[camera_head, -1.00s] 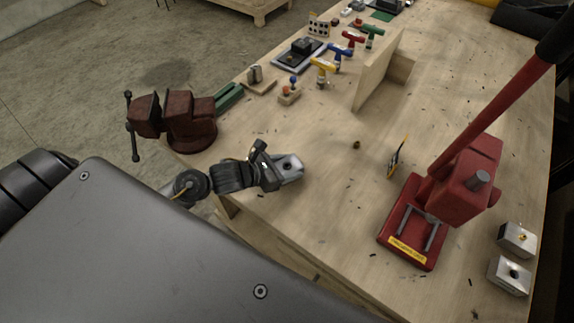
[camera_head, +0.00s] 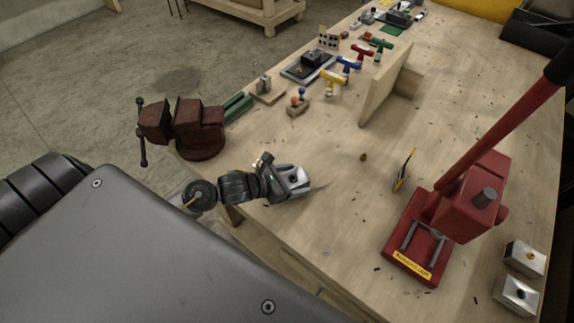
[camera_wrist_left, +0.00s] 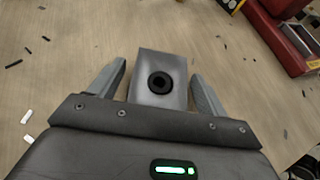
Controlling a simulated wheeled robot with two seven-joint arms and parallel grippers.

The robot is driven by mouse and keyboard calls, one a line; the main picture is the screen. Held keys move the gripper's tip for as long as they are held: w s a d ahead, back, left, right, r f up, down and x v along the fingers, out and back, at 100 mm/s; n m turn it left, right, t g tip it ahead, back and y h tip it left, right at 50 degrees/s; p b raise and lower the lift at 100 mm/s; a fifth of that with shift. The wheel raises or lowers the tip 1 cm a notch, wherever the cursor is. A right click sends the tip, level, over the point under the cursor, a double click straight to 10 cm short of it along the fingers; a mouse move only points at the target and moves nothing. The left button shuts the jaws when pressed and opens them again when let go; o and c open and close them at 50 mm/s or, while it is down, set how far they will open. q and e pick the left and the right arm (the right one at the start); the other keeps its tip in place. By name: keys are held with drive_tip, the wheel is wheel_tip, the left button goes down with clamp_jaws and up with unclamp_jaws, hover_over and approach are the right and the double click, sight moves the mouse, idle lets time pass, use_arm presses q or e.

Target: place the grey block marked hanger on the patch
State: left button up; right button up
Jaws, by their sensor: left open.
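A light grey metal block (camera_head: 304,174) with a dark round mark on top sits on the workbench near its left edge. My left gripper (camera_head: 288,182) is down at this block and partly covers it. In the left wrist view the same block (camera_wrist_left: 160,62) lies between the two open fingers (camera_wrist_left: 160,88), with a gap on each side. No hanger mark can be read on it. Two similar blocks stand at the lower right, one with a yellowish mark (camera_head: 524,258) and one with a dark mark (camera_head: 516,295). A green patch (camera_head: 391,30) lies far back. My right gripper is not in view.
A red press (camera_head: 424,238) with a long lever stands to the right. A rusty vise (camera_head: 200,130) is at the left edge. An upright wooden board (camera_head: 384,92) and several coloured T-handled tools stand behind. The middle bench is mostly clear.

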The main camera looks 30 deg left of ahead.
use_arm(q)
drive_tip(key=shift+s+a+r, duration=0.15)
drive_tip(key=shift+s, duration=0.1)
drive_tip(key=b+v, duration=0.3)
drive_tip(key=v, duration=0.8)
drive_tip(key=shift+a, duration=0.1)
drive_tip(key=shift+s+r, duration=0.15)
drive_tip(key=shift+r, duration=0.05)
